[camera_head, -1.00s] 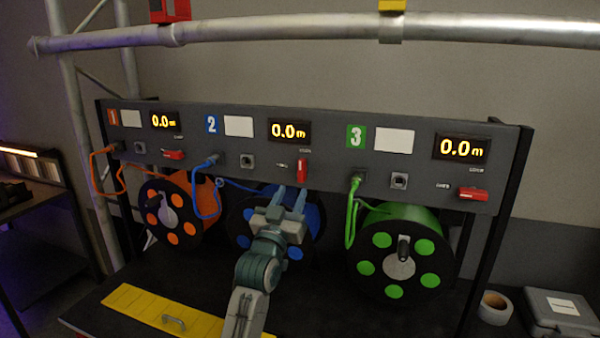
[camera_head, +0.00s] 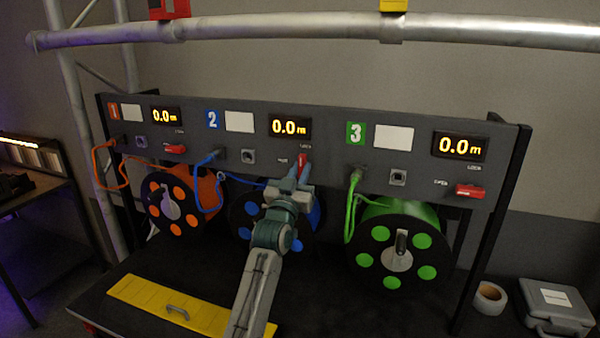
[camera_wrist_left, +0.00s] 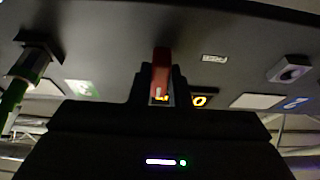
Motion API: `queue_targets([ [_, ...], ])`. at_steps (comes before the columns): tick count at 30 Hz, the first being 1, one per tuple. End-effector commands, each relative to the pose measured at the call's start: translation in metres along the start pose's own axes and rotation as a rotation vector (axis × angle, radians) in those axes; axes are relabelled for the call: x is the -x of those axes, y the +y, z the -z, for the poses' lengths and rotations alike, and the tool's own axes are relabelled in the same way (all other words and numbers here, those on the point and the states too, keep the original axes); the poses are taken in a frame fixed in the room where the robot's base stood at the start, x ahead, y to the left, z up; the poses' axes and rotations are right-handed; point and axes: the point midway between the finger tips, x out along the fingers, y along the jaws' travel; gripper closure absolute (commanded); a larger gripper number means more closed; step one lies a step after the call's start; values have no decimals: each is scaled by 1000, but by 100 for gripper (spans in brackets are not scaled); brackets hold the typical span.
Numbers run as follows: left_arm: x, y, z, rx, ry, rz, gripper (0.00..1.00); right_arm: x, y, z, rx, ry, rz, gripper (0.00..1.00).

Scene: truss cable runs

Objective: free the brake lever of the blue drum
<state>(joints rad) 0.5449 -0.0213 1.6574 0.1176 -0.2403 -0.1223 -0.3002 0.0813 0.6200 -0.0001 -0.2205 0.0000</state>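The blue drum (camera_head: 247,209) sits under station 2, partly hidden behind my left arm. Its red brake lever (camera_head: 303,160) stands upright on the grey panel, right of the blue cable's sockets, below the 0.0 m display. My left gripper (camera_head: 299,174) is at this lever, with one finger on each side. In the left wrist view the red lever (camera_wrist_left: 161,72) stands between the dark fingertips (camera_wrist_left: 161,92), which appear closed on it with hardly any gap. My right gripper is out of view.
The orange drum (camera_head: 170,205) is at the left and the green drum (camera_head: 372,231) at the right; their red levers (camera_head: 175,149) and (camera_head: 470,191) lie roughly sideways. A blue cable (camera_head: 204,185) hangs left of my gripper. A yellow plate (camera_head: 165,304) lies in front.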

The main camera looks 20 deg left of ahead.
Motion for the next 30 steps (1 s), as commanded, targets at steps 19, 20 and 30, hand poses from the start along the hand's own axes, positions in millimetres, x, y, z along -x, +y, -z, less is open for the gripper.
queue_targets([
  [19, 1, 2, -3, 159, 0, 66, 100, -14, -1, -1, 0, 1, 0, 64],
  [20, 2, 2, -4, 178, 0, 74, 100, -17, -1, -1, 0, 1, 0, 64],
  [30, 4, 3, -8, 446, 4, 184, 100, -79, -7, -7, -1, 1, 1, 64],
])
